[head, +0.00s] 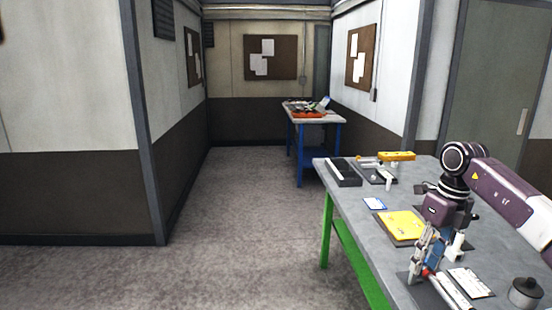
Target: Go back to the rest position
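My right gripper (424,262) points down over the near part of the grey table (345,185), reached by my purple and black arm from the right. Its fingers are small and seen from the side, so whether they are apart or closed is unclear. A small red thing shows right at the fingertips, and I cannot tell whether it is touched. My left gripper is not in view.
The table bears a yellow panel (401,224), a black tray (345,174), a yellow block (397,156), a white card (470,282) and a dark knobbed casting (525,291). A blue-legged table (313,117) stands farther back. Open floor (235,215) lies to the left.

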